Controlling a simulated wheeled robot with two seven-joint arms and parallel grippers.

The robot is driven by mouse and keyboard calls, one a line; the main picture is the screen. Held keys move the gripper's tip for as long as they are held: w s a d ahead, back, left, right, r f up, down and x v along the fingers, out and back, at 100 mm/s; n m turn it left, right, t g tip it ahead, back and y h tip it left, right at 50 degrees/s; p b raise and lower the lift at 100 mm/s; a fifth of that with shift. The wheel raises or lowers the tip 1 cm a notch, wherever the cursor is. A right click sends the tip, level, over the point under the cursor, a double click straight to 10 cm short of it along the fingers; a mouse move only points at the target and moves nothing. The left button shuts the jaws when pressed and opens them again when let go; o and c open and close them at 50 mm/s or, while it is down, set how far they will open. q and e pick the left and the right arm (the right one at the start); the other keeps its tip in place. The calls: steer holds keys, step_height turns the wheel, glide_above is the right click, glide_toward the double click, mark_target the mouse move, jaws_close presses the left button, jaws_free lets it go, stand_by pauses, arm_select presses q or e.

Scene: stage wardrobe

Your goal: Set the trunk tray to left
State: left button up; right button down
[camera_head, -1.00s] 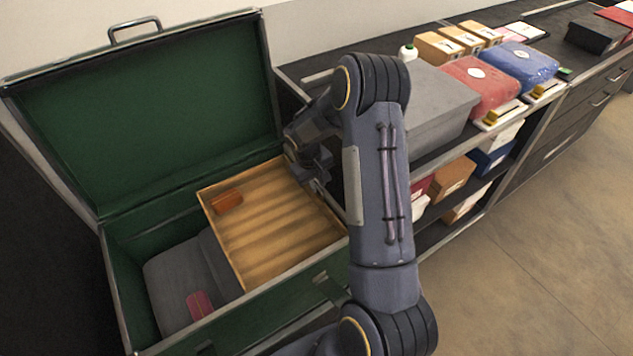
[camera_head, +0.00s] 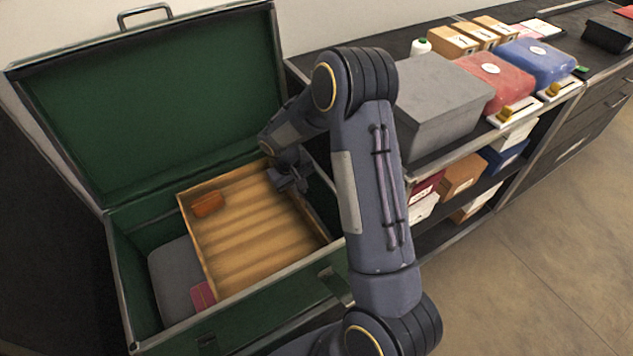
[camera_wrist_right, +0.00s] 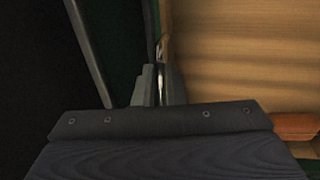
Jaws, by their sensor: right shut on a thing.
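The wooden trunk tray (camera_head: 255,240) sits inside the open green trunk (camera_head: 120,225), toward its right part, with a gap on the left. An orange-brown item (camera_head: 208,204) lies in the tray's far left corner. My right gripper (camera_head: 290,182) is at the tray's right wall near the far end. In the right wrist view my right gripper (camera_wrist_right: 160,85) is shut on the tray's edge, with the tray floor (camera_wrist_right: 240,55) on one side. My left gripper is not in view.
A grey item (camera_head: 175,280) and a pink item (camera_head: 203,297) lie in the trunk's bottom left of the tray, partly covered by it. The trunk lid (camera_head: 150,110) stands open. A dark shelf with a grey box (camera_head: 440,100) stands at the right.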

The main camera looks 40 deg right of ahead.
steer(key=w+a+b, duration=0.1)
steer(key=w+a, duration=0.1)
steer(key=a, duration=1.7)
steer(key=shift+b, duration=0.35)
steer(key=shift+w, duration=0.1)
steer(key=c, duration=1.5)
jaws_free()
steer(key=shift+a, duration=0.1)
steer(key=shift+r, duration=0.1)
step_height(320, 180, up, 8)
steer(key=a, duration=0.1)
steer(key=shift+a+f+p, duration=0.2)
steer(key=shift+p, duration=0.25)
